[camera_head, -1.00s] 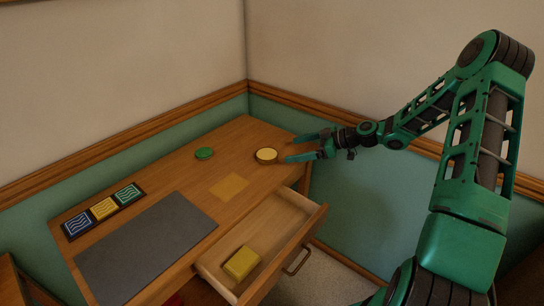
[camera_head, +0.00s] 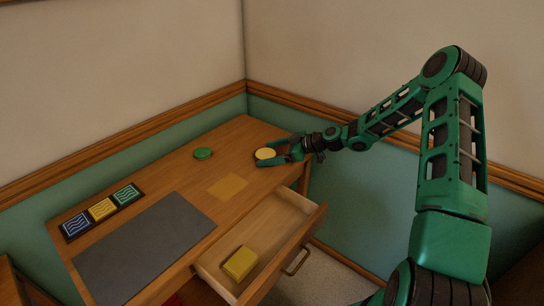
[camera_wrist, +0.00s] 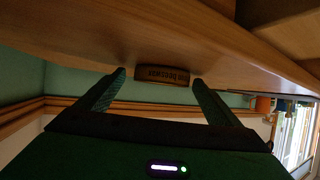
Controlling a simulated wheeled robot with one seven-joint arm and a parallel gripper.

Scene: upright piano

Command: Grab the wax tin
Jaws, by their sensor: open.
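A round tin with a pale yellow lid (camera_head: 265,153), which I take as the wax tin, sits on the desk's far right part. In the wrist view the picture is upside down, and the tin (camera_wrist: 162,75) shows its dark side with lettering too blurred to read. My gripper (camera_head: 268,152) is open at desk height, with one finger on each side of the tin. In the wrist view the tin appears between the fingertips, with a visible gap to each. A round green tin (camera_head: 203,153) lies to the left on the desk.
The desk drawer (camera_head: 285,222) is pulled out, with a yellow block (camera_head: 240,263) inside. A grey mat (camera_head: 145,245), a tan square (camera_head: 228,186) and a strip of three patterned tiles (camera_head: 102,211) lie on the desk. Walls stand close behind the desk.

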